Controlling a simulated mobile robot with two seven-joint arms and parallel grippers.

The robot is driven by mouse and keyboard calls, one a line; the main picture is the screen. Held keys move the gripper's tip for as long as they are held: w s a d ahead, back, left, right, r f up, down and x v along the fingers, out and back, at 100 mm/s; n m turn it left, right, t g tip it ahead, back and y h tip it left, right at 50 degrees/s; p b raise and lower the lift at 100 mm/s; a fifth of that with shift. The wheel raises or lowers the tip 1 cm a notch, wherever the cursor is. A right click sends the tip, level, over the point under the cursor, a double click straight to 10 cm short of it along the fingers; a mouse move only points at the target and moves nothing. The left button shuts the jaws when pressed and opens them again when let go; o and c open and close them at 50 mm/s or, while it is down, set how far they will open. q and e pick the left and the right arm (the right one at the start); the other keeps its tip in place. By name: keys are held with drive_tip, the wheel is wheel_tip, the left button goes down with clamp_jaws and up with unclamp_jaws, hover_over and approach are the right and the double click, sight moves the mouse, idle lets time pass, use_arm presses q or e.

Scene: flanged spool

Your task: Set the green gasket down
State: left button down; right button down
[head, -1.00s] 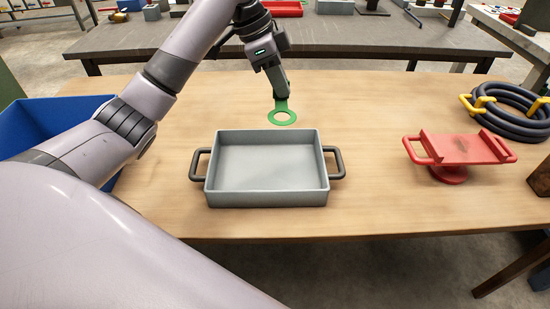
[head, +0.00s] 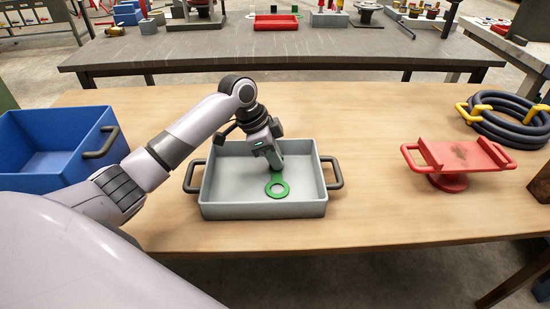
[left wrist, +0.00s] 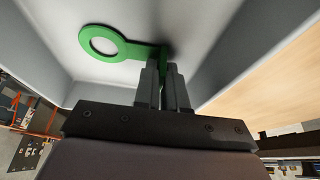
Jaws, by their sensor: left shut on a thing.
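The green gasket (head: 277,190) is a flat ring with a tab. It is inside the grey tray (head: 210,182), near the middle of the tray floor. My left gripper (head: 275,168) is shut on the gasket's tab and points down into the tray. In the left wrist view the gasket ring (left wrist: 101,41) sticks out to the left of the fingers (left wrist: 168,75), close to the tray floor. I cannot tell whether the gasket touches the floor. My right gripper is not in view.
The tray has dark side handles. A blue bin (head: 40,150) stands to the left. A red stand with handles (head: 458,158) and coiled dark hoses (head: 508,118) are at the right. The wooden table (head: 380,215) is clear around the tray.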

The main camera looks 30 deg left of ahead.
use_arm(q)
drive_tip(key=shift+f, duration=0.15)
drive_tip(key=c, duration=1.2)
unclamp_jaws()
drive_tip(key=p+v, duration=0.1)
drive_tip(key=v, duration=1.1)
